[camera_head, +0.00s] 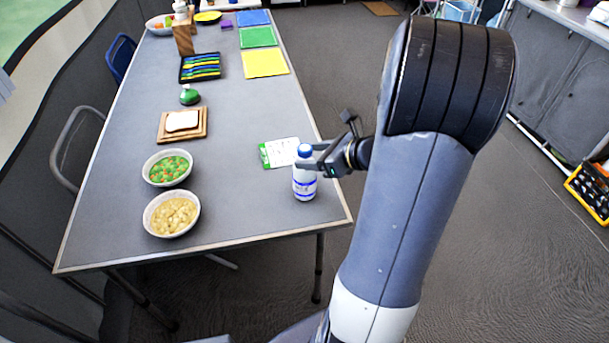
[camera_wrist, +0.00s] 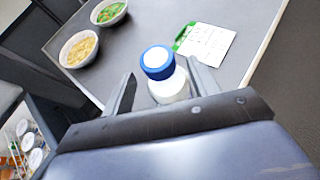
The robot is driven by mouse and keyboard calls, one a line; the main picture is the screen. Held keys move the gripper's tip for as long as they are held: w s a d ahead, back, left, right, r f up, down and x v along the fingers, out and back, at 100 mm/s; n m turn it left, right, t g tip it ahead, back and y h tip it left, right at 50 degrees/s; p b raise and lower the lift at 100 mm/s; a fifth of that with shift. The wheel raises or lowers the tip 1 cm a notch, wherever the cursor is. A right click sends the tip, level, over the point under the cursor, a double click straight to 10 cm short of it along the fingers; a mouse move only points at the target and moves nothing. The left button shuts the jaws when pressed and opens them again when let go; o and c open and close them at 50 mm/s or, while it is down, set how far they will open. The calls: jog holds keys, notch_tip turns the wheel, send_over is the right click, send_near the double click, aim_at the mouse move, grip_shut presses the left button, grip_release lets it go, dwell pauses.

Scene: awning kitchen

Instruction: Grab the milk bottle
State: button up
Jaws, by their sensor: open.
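The milk bottle (camera_head: 304,184) is white with a blue cap and blue bands. It stands upright on the grey table near its front right corner. In the wrist view the bottle (camera_wrist: 170,88) shows between the two fingers, its cap toward the camera. My gripper (camera_head: 316,158) is at the bottle's upper part, reaching in from the right. In the wrist view my gripper (camera_wrist: 160,88) is open, with one finger on each side of the bottle. Whether either finger touches it I cannot tell. The lower bottle is partly hidden by my wrist in that view.
A clipboard with paper (camera_head: 279,152) lies just behind the bottle. Bowls of yellow food (camera_head: 171,214) and green food (camera_head: 167,168) stand to the left. Farther back are a bread board (camera_head: 182,124) and a green flask (camera_head: 189,95). The table between the bowls and bottle is clear.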

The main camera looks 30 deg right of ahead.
aim_at(299, 154)
jog(key=x, duration=0.4)
jog(key=shift+w+a, duration=0.15)
jog(key=shift+w, duration=0.25)
jog(key=shift+c, duration=0.6)
grip_shut()
